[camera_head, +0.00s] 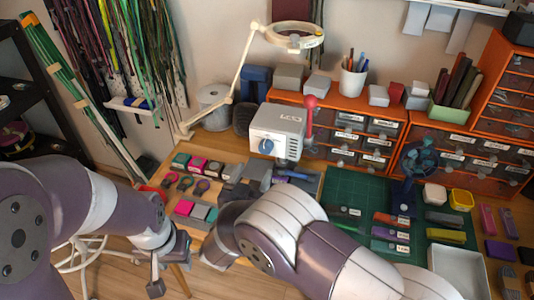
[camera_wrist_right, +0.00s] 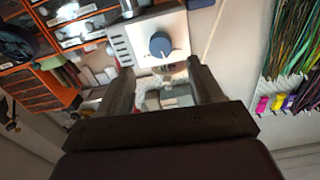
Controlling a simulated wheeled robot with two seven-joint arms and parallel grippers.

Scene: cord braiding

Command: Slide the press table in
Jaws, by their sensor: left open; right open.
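The press (camera_head: 277,130) is a pale box with a blue knob and a red-topped lever, at the back of the bench. It also shows beyond my right gripper in the right wrist view (camera_wrist_right: 150,40). Grey metal parts (camera_head: 247,178), apparently the press table, lie below and in front of it, partly hidden by my right arm. My right gripper (camera_wrist_right: 158,76) is open; its fingers frame a small pale grey part, and contact cannot be told. Its fingers are hard to make out in the head view. My left gripper (camera_head: 170,268) is open and empty, low at the bench's left front.
A green cutting mat (camera_head: 345,190) with small labelled packs lies right of the press. Pink, black and grey blocks (camera_head: 195,212) lie to its left. Orange drawer units (camera_head: 345,113) and a lamp arm (camera_head: 243,65) stand behind. Cords hang at the left wall.

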